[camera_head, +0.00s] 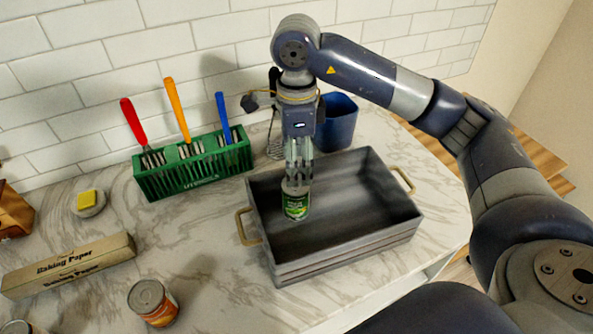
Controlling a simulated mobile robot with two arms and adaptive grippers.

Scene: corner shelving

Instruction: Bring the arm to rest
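My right arm comes in from the right and reaches over the grey tray (345,243) with brass handles. Its gripper (297,181) points straight down at a small green-labelled can (295,205) in the left part of the tray. The fingertips are at the can's top rim. I cannot tell whether they grip it or are just apart from it. The can is upright. Whether its base rests on the tray floor is hard to see. My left gripper is not in view.
A green rack (190,174) with red, orange and blue handled utensils and a blue container (337,122) stand along the tiled wall. A baking paper box (70,266), an orange-labelled can (153,302) and a yellow sponge (87,200) are at the left. Bare marble lies left of the tray.

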